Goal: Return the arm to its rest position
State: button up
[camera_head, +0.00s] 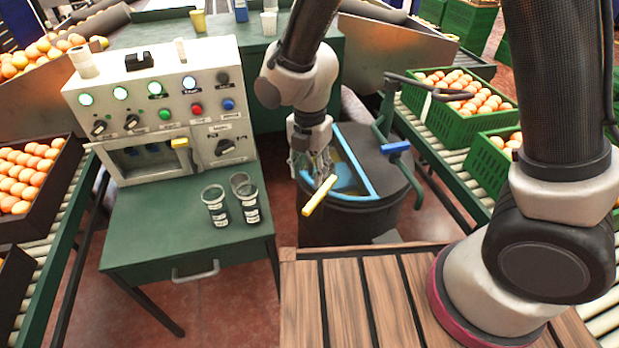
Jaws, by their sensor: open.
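My arm (300,75) reaches down from the top of the view, bent at a grey joint. My gripper (313,170) points down over the round black bin (345,222) with a blue rim, to the right of the green table. Its fingers are open. A pale yellow bar (320,195) shows tilted just below the fingertips, in front of the bin's edge; I cannot tell whether it touches them or is fixed to something.
A wooden slatted surface (350,300) lies in front.

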dwell(0.5)
jog(key=s+d+r+m+t, duration=0.1)
jog(key=s+d+r+m, duration=0.3)
jog(key=d+r+m, duration=0.4)
jog(key=s+d+r+m+t, duration=0.2)
jog(key=s+d+r+m, duration=0.2)
jog(key=d+r+m, duration=0.4)
jog(key=s+d+r+m+t, duration=0.1)
jog(key=s+d+r+m, duration=0.2)
jog(key=d+r+m, duration=0.6)
jog(key=d+m, duration=0.4)
jog(key=d, duration=0.4)
jog(key=shift+s+d+m, duration=0.15)
jog(key=shift+s+m, duration=0.15)
jog(key=shift+s, duration=0.1)
